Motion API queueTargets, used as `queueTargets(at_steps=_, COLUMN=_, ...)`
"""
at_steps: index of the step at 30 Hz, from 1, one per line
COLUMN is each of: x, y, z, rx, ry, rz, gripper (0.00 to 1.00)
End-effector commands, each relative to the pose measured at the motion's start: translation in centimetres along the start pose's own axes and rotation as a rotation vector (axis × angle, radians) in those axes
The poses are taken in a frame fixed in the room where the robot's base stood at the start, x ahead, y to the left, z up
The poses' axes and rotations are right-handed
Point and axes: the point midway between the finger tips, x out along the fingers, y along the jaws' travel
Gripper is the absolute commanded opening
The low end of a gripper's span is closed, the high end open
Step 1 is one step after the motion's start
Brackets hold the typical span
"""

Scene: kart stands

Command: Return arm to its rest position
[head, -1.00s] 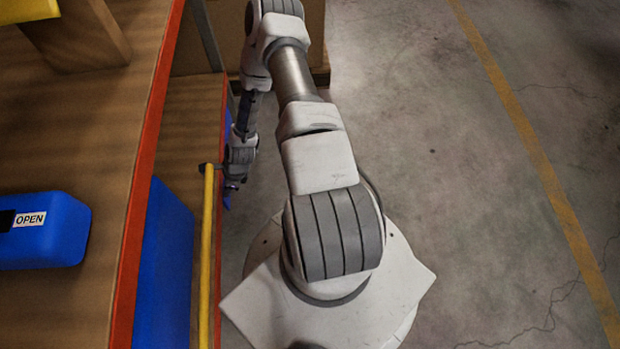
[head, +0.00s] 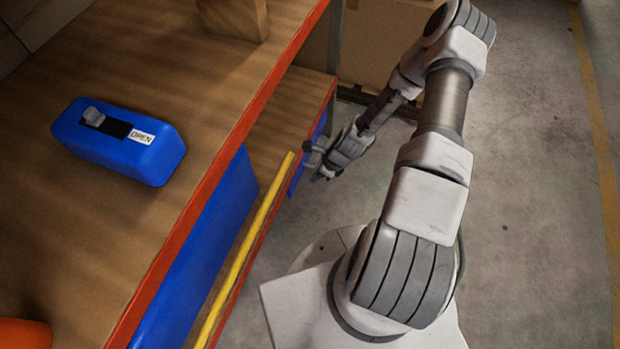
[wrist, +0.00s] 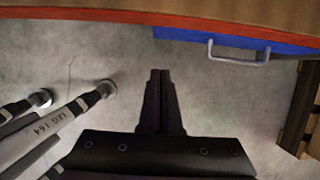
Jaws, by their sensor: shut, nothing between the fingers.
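My arm reaches out in the head view and bends back down towards the workbench. My gripper (head: 319,177) is small there, close to the front edge of the lower shelf (head: 286,112); whether it touches the edge cannot be told. In the wrist view my gripper (wrist: 160,72) is shut, its two dark fingers together with nothing between them. Beyond the fingertips in that view are bare floor and a blue drawer front (wrist: 235,42) with a grey handle (wrist: 238,52).
A blue box (head: 120,150) marked OPEN lies on the wooden bench top (head: 90,240). A yellow bar (head: 245,250) runs along the lower shelf. Whitish legs (wrist: 50,130) stand left in the wrist view. Concrete floor (head: 540,220) is free to the right.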

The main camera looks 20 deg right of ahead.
Motion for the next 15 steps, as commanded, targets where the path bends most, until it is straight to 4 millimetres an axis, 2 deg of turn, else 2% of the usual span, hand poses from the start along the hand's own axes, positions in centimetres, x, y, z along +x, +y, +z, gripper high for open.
queueTargets(at_steps=1, x=-1.0, y=-0.1, z=0.1, rx=0.001, ry=0.000, rz=-0.001, gripper=0.00)
queueTargets(at_steps=6, x=-2.3, y=0.0, z=0.0, rx=0.001, ry=0.000, rz=-0.001, gripper=0.00)
queueTargets(at_steps=15, x=-2.5, y=0.0, z=0.0, rx=-0.004, ry=0.001, rz=0.000, gripper=0.00)
